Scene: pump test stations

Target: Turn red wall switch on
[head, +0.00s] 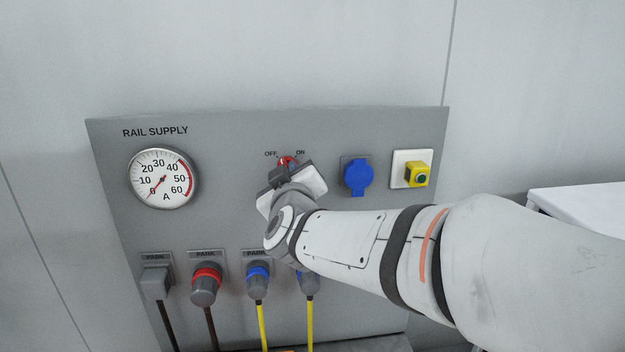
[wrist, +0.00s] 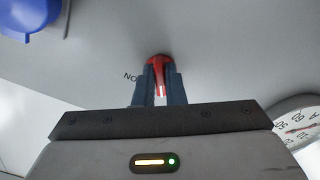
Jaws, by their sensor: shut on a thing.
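The red wall switch (head: 288,161) sits on the grey panel between the printed words OFF and ON. My gripper (head: 284,171) is at the switch, with its fingers shut on it. The wrist view shows the red switch (wrist: 157,61) between the two dark fingers (wrist: 157,88), with a pale mark on its handle. The lettering by it appears upside down in that view. My gripper hides much of the switch in the head view, and I cannot tell exactly which way its handle points.
The RAIL SUPPLY gauge (head: 163,178) at left has its needle near 0. Several parked plugs, including a red one (head: 206,284), hang below. A white surface (head: 585,205) stands at far right.

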